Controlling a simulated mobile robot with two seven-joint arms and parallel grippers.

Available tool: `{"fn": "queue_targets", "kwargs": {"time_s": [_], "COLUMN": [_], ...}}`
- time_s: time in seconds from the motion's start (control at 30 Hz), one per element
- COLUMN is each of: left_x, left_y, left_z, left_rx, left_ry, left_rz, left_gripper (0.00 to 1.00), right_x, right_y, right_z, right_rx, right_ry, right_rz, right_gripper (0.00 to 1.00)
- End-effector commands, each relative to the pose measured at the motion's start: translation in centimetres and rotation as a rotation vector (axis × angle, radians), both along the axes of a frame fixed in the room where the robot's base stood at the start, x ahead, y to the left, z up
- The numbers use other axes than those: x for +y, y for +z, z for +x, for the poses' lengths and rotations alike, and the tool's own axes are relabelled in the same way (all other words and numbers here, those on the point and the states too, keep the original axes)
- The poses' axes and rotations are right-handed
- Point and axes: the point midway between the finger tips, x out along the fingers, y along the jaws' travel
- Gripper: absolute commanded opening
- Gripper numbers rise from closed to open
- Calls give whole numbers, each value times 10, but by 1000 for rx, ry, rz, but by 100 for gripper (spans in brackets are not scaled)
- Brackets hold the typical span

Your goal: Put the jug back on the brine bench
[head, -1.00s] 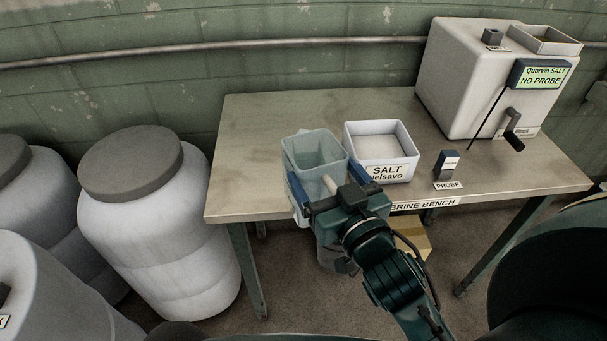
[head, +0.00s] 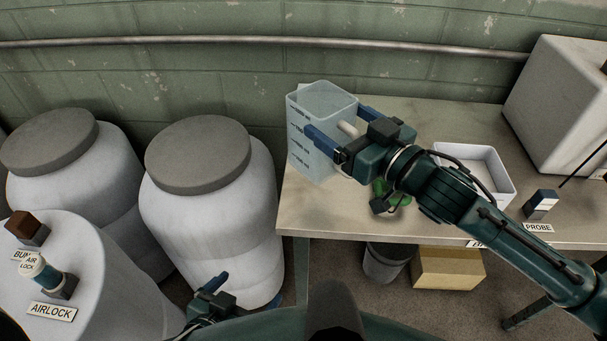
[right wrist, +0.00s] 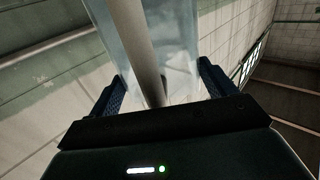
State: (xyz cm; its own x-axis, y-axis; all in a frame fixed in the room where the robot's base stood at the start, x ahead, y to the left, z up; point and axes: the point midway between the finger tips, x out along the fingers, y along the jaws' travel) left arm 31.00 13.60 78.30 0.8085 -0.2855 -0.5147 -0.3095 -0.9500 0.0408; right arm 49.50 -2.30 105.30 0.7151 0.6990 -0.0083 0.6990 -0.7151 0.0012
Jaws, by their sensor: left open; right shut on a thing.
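The jug (head: 309,112) is translucent, pale blue and marked with a scale. It is upright over the far left end of the brine bench (head: 325,215); I cannot tell whether its base touches the top. My right gripper (head: 345,128) is shut on it, a blue finger on either side of its pale handle bar. In the right wrist view the jug (right wrist: 185,45) fills the space between the fingers (right wrist: 165,92). My left gripper (head: 212,297) is open and empty, low at the bottom, in front of the white drums and away from the bench.
A white salt tray (head: 508,187), a probe holder (head: 541,204) and a large white machine (head: 560,105) stand farther right. White drums with grey lids (head: 198,155) stand left of the bench. A bin (head: 385,264) and a cardboard box (head: 447,268) are underneath. The bench's front left is clear.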

Motion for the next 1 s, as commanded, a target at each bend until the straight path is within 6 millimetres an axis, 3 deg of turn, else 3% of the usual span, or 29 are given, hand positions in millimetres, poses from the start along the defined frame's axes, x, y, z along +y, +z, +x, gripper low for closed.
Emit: {"fn": "queue_targets", "kwargs": {"time_s": [0.17, 0.47, 0.67, 0.9, 1.0], "left_x": [0, -7, -8, -7, -6], "left_y": [1, -3, 0, -4, -4], "left_z": [1, -2, -1, 0, 0], "left_rx": [-2, -4, -11, -10, -10], "left_ry": [-1, -14, -12, -7, -5], "left_rz": [3, -14, -22, -30, -30], "left_gripper": [100, 100, 100, 100, 100], "right_x": [-8, -8, -8, -9, -9], "right_y": [-4, -54, -69, -100, -100], "right_z": [13, 14, 14, 14, 14], "right_rx": [-1, 0, -3, -2, -6], "right_ry": [9, 9, 10, 9, 10], "right_rz": [1, 3, 3, 4, 3], "right_gripper": [14, 14, 14, 14, 14]}}
